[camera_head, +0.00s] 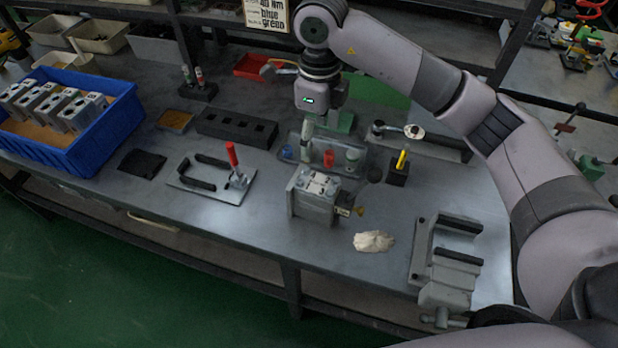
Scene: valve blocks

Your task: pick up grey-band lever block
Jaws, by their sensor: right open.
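A grey metal valve block (314,196) stands upright on the bench at the middle, with a small brass-coloured fitting at its lower right. Several similar pale grey blocks (55,106) stand in the blue crate (100,137) at the left. I cannot make out a grey band or a lever on any of them, so I cannot tell which is the grey-band lever block. My right gripper (322,122) points down over the back of the bench, behind and above the middle block and apart from it. It is open; its fingertips are hard to make out. My left gripper is out of view.
A clear tray (291,152) with small bottles is behind the block. A red-handled clamp fixture (212,186) is left, a cream rag (373,241) front right, and a grey vise-like fixture (448,262) farther right. Bare bench lies between the clamp fixture and block.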

